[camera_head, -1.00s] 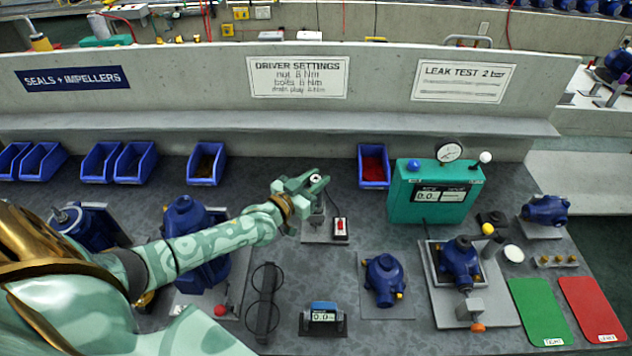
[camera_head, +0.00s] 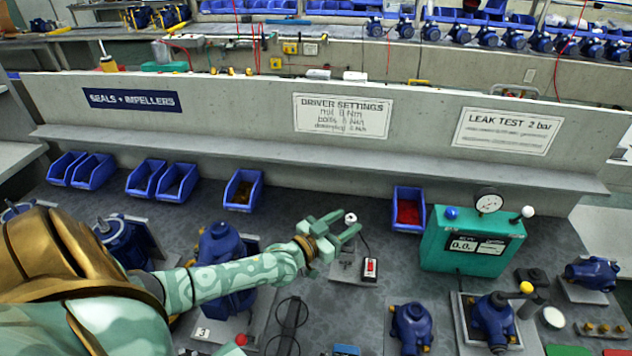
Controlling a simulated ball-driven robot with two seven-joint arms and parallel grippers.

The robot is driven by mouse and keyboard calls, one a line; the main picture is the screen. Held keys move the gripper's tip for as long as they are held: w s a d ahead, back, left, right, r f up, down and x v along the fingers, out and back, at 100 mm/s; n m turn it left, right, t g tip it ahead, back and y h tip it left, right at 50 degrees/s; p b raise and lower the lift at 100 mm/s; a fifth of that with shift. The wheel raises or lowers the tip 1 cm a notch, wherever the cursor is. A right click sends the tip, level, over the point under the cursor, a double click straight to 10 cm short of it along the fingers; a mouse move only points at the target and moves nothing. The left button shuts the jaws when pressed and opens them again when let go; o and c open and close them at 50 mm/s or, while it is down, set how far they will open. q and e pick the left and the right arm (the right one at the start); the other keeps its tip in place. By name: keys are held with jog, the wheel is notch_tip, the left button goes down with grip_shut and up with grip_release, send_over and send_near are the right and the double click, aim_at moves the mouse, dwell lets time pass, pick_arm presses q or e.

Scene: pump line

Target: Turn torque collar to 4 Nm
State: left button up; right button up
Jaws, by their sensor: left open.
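My left gripper (camera_head: 342,227) is open above a small grey stand plate (camera_head: 342,272) in the middle of the bench. A small round pale end with a dark centre (camera_head: 350,217) shows between its fingertips. It looks like the top of an upright tool on that stand, but I cannot tell if the fingers touch it. The torque collar and its setting cannot be made out; the gripper hides most of the tool. My right gripper is not in view.
The driver settings sign (camera_head: 341,116) hangs on the low wall. A blue bin of red parts (camera_head: 408,212) and the green leak tester (camera_head: 465,247) stand right of the gripper. A blue pump (camera_head: 410,327) sits in front. Blue bins line the back left.

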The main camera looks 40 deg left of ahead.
pick_arm(q)
jog(key=s+a+p, duration=0.1)
jog(key=s+a, duration=0.1)
jog(key=s, duration=1.1)
jog(key=shift+s+a+p, duration=0.15)
jog(key=shift+s+p, duration=0.15)
jog(key=shift+p, duration=0.1)
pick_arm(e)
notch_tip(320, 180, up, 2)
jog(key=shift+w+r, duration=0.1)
pick_arm(q)
jog(key=shift+o, duration=0.2)
